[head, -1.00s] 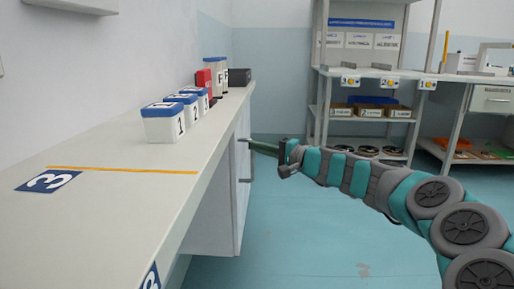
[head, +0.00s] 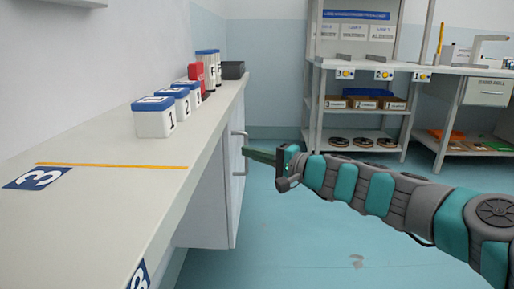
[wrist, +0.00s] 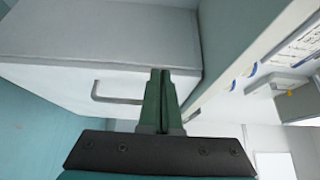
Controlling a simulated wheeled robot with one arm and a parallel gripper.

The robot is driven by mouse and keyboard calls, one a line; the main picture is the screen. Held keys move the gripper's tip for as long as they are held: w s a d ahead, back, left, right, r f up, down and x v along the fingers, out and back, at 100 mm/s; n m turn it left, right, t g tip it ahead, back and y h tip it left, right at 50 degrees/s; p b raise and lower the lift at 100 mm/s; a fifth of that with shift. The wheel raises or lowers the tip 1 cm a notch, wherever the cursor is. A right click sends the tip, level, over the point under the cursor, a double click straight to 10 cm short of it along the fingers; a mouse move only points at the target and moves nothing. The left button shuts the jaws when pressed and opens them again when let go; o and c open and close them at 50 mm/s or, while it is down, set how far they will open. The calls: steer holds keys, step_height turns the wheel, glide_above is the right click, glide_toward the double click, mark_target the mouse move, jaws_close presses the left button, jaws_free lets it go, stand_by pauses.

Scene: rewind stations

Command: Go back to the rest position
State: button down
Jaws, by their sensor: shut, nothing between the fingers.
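My gripper (head: 246,154) is at the end of my teal and grey arm, out in front of the cabinet under the left counter. In the wrist view its green fingers (wrist: 160,100) are together, with nothing between them. The cabinet handle (wrist: 115,95) shows to the left of the fingers in the wrist view. In the head view the handle (head: 240,153) is just left of the fingertips; I cannot tell whether they touch.
The counter (head: 110,205) at left holds several white boxes with blue lids (head: 154,118), a red item (head: 196,72) and a black box (head: 233,70). A shelf rack (head: 360,120) and a workbench (head: 480,80) stand behind.

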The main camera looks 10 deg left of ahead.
steer(key=s+d+f+n+g+h, duration=0.1)
steer(key=s+f+n+g+h, duration=0.2)
steer(key=s, duration=0.7)
steer(key=s+f+n+g+h, duration=0.1)
steer(key=s+f+n+g, duration=0.3)
steer(key=s, duration=0.7)
steer(key=s+d+f+m+g+h, duration=0.1)
steer(key=s+d+f+h, duration=0.65)
steer(key=d, duration=0.55)
steer(key=s+d+f+m+g+h, duration=0.1)
steer(key=s+d+f+h, duration=0.3)
steer(key=s+d+f, duration=0.55)
steer(key=s+d+r+p, duration=0.1)
steer(key=d+r+p, duration=0.2)
steer(key=r+p, duration=0.3)
steer(key=s+d+r+p, duration=0.1)
steer(key=d+r+p, duration=0.1)
steer(key=r+p, duration=0.5)
steer(key=shift+s+d+r+h, duration=0.4)
steer(key=shift+r+h, duration=0.05)
steer(key=shift+r, duration=0.05)
